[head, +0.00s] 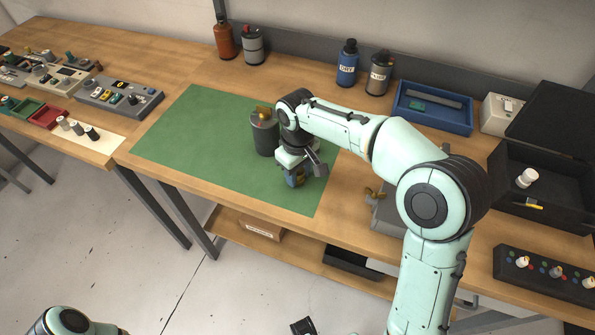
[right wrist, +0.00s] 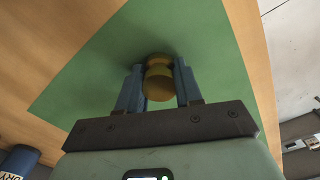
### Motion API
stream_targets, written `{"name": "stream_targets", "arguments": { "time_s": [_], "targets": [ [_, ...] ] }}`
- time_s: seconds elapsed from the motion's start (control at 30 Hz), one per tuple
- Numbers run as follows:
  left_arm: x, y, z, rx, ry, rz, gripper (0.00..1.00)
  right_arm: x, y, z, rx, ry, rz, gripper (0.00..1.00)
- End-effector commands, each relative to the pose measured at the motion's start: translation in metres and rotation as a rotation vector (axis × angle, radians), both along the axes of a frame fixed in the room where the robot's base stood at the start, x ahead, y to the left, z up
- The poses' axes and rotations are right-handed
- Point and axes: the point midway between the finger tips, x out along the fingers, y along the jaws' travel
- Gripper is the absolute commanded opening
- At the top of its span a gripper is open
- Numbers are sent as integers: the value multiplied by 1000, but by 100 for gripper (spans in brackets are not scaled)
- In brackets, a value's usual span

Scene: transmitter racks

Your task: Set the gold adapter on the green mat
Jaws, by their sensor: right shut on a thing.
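The gold adapter (right wrist: 158,82) is a short round brass-coloured piece with a narrower waist, between the blue fingers of my right gripper (right wrist: 159,88) in the right wrist view. My right gripper (head: 295,181) is shut on it, pointing down over the right part of the green mat (head: 190,140). In the head view the fingers mostly hide the adapter. The mat also fills the middle of the right wrist view (right wrist: 100,85). I cannot tell whether the adapter touches the mat.
A dark grey cylinder (head: 264,138) with a gold fitting on top stands on the mat, just left of my right gripper. A grey box (head: 388,214) with a brass part is to the right. Bottles and a blue tray (head: 433,120) line the back. The mat's left half is clear.

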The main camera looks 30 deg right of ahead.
Motion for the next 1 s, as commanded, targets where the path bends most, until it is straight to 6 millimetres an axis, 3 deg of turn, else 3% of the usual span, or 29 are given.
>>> {"name": "stream_targets", "arguments": {
  "time_s": [0.1, 0.13, 0.2, 0.6, 1.0],
  "targets": [
    [-1, 0, -2, 0, 1, 0, 68, 0, 0, -4, 0, 1, 0, 3],
    [-1, 0, -2, 0, 1, 0, 68, 0, 0, -4, 0, 1, 0, 41],
    [0, 0, -2, 0, 1, 0, 68, 0, 0, -3, 0, 1, 0, 60],
    [0, 0, 2, 0, -1, 0, 68, 1, 0, 6, 1, -3, 0, 60],
    [6, 0, 18, 0, -8, 0, 68, 1, 1, 87, 1, -5, 2, 60]
  ]
}}
